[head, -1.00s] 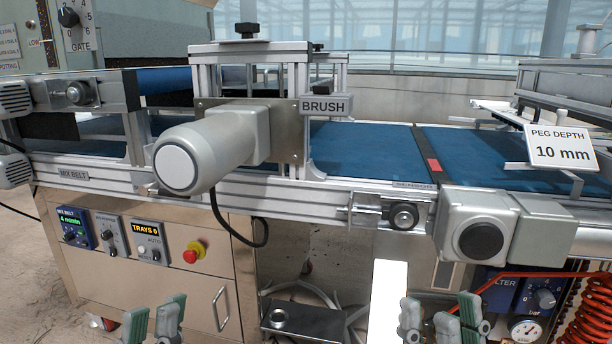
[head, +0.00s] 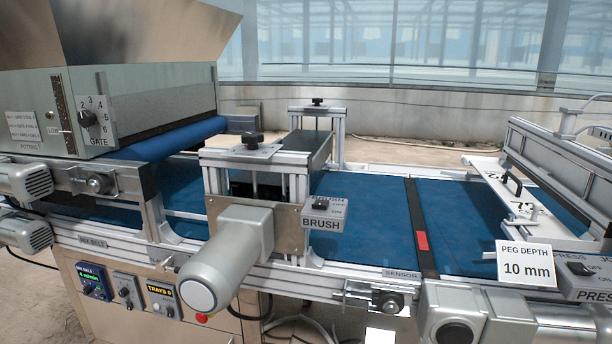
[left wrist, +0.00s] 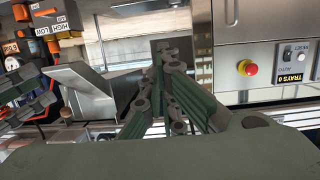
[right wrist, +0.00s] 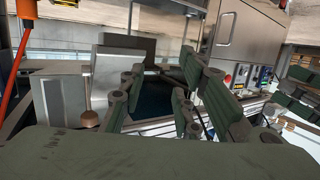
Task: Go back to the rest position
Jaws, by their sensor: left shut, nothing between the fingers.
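My left gripper (left wrist: 167,52) shows in the left wrist view with its green-padded fingers drawn together and nothing between them. My right gripper (right wrist: 160,66) shows in the right wrist view with its fingers apart and no object between them. Neither gripper shows in the head view now. In the right wrist view, green finger pads of the other gripper show at the right edge. In the left wrist view, similar pads show at the left edge.
The tray seeder stands in front, with its blue belt (head: 360,215), brush motor (head: 227,262) and hopper (head: 150,95). A PEG DEPTH sign (head: 526,263) is at the right. The left wrist view shows a red stop button (left wrist: 247,68) and a grey open bin (left wrist: 95,85).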

